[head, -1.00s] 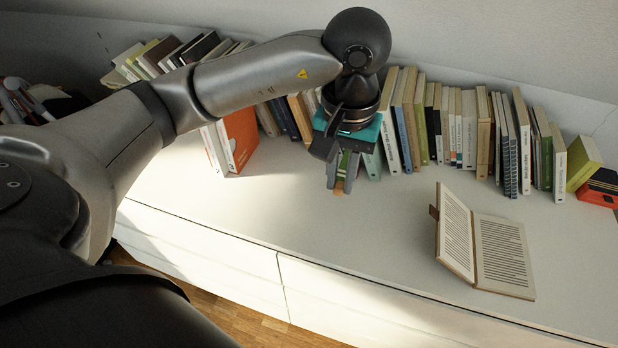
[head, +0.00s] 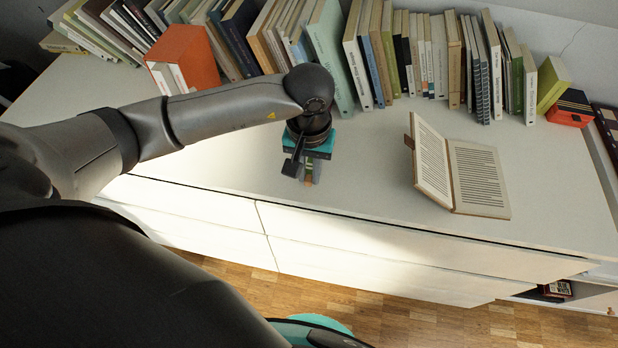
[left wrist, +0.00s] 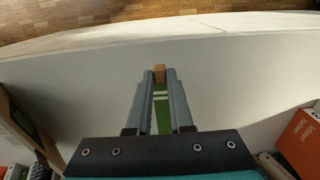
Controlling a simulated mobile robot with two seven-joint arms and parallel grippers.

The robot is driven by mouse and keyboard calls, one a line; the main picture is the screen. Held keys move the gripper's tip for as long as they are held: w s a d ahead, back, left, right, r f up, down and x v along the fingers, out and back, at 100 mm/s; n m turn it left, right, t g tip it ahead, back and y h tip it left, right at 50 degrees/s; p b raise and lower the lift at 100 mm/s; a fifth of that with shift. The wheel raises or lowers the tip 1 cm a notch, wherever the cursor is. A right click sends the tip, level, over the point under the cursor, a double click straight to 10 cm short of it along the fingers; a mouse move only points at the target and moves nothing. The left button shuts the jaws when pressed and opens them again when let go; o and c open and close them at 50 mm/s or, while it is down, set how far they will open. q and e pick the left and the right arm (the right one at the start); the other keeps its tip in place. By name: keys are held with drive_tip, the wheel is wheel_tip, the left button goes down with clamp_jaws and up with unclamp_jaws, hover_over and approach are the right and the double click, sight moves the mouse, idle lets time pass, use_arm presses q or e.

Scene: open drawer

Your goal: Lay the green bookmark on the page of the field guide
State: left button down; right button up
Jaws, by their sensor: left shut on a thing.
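The green bookmark (left wrist: 162,108), with pale stripes and a brown-orange tip, is between the fingers of my left gripper (left wrist: 160,95) in the left wrist view. In the head view my left gripper (head: 303,172) is shut on it, above the white top left of the book, and the bookmark (head: 309,180) shows only as a small end pointing down. The field guide (head: 478,178) stands open at the right, its right page lying nearly flat and its left page tilted up. The gripper is apart from the book. My right gripper is not in view.
A long row of books (head: 440,55) lines the back, with an orange box file (head: 185,55) at the left and an orange-black box (head: 570,107) at the right. The white cabinet top (head: 370,165) is clear between gripper and field guide. Its front edge drops to a wooden floor (head: 400,325).

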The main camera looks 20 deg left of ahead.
use_arm(q)
drive_tip(key=shift+f, duration=1.3)
drive_tip(key=shift+f+b, duration=0.2)
drive_tip(key=shift+b, duration=0.2)
drive_tip(key=c, duration=0.8)
unclamp_jaws()
drive_tip(key=shift+r, duration=0.15)
